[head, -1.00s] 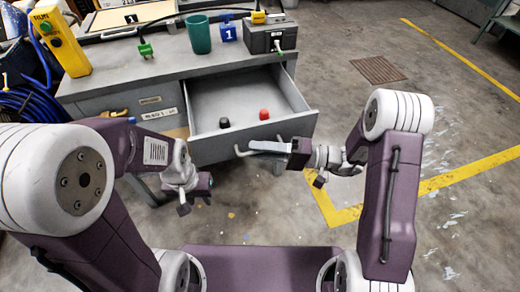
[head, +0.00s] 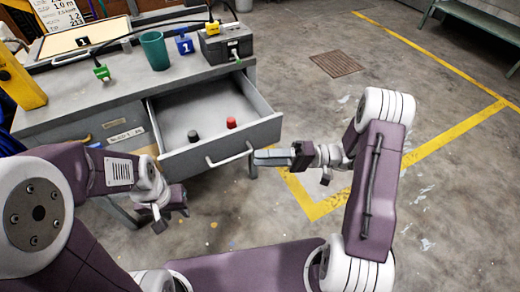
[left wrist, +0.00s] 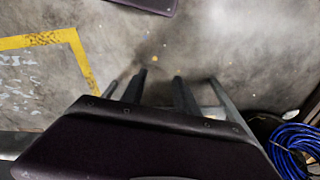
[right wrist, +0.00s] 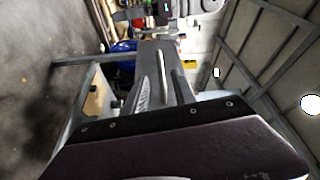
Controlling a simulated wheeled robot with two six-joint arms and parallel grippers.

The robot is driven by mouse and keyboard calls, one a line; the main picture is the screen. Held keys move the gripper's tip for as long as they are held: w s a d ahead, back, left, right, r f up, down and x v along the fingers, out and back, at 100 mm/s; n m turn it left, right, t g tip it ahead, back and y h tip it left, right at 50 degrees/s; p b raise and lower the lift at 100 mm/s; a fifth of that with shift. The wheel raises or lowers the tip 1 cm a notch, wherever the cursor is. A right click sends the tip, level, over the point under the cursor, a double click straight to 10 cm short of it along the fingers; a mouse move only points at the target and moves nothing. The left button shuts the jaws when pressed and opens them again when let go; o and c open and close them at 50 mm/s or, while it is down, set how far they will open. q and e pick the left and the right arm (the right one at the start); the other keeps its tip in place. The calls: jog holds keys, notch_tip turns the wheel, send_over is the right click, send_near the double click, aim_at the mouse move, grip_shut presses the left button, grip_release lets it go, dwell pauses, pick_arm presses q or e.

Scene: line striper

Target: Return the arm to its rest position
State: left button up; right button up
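My right gripper (head: 262,158) hangs just right of the silver handle (head: 228,155) on the open grey drawer (head: 222,137). In the right wrist view its fingers (right wrist: 160,95) stand apart, with a bright bar showing between or beyond them; I cannot tell whether they touch it. My right arm is bent at the right of the head view. My left gripper (head: 168,215) hangs low over the floor, left of the drawer. In the left wrist view its fingers (left wrist: 160,82) are apart, with only floor between them.
The drawer holds a black knob (head: 193,136) and a red knob (head: 231,123).

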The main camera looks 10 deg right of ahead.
jog(key=s+f+g+h, duration=0.6)
jog(key=s+h, duration=0.3)
jog(key=s, duration=0.3)
jog(key=d+f+m+t+h, duration=0.1)
jog(key=d+f+t+h, duration=0.2)
jog(key=d+h, duration=0.5)
jog(key=w+r+t+p, duration=0.1)
jog(key=r+p, duration=1.4)
jog(key=r, duration=0.1)
jog(key=w+d+r+t+h+p, duration=0.1)
jog(key=w+r+p, duration=0.1)
jog(key=r+p, duration=1.3)
jog(key=shift+d+r+t+h, duration=0.3)
jog(key=shift+r+t, duration=0.1)
jog(key=shift+r, duration=0.05)
